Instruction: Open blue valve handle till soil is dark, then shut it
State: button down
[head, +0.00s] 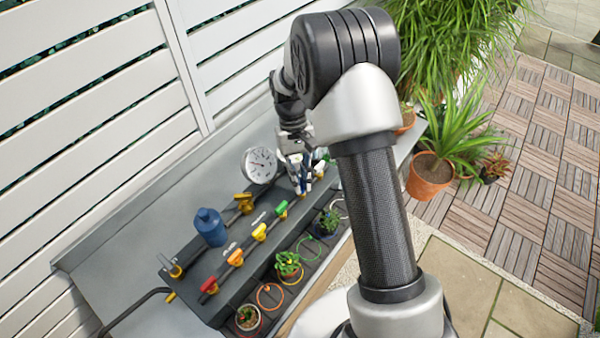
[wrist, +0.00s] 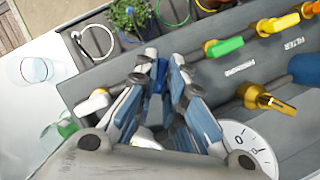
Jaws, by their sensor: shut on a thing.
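The blue valve handle (wrist: 159,76) is between my fingertips in the wrist view, with only part of it showing. My gripper (wrist: 160,70) is shut on it; in the head view my gripper (head: 303,188) is over the far end of the valve row, beyond the green handle (head: 281,209), and hides most of the blue handle. A small leafy plant (head: 329,221) stands in front of this part of the row; it also shows in the wrist view (wrist: 131,17). Its leaves cover its soil, and I cannot tell the soil's shade.
Yellow (head: 260,232), orange (head: 235,257) and red (head: 209,285) handles continue the row. Small potted plants and coloured rings lie in front. A white handle (wrist: 94,103) is close beside my gripper.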

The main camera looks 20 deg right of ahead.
jog(key=m+y+p, duration=0.1)
jog(key=m, duration=0.2)
jog(key=m+y+p, duration=0.1)
jog(key=m, duration=0.1)
jog(key=shift+d+r+m+t+p, duration=0.1)
jog(key=shift+d+m+t+p, duration=0.1)
jog(key=shift+m+t+p, duration=0.15)
jog(key=m, duration=0.2)
jog(key=m+t+y+p, duration=0.1)
jog(key=m, duration=0.2)
jog(key=shift+s+d+y, duration=0.1)
jog(key=shift+y, duration=0.2)
jog(key=shift+m, duration=0.25)
jog(key=c, duration=1.7)
grip_release()
jog(key=shift+o, duration=0.2)
jog(key=v, duration=1.2)
jog(key=shift+s, duration=0.2)
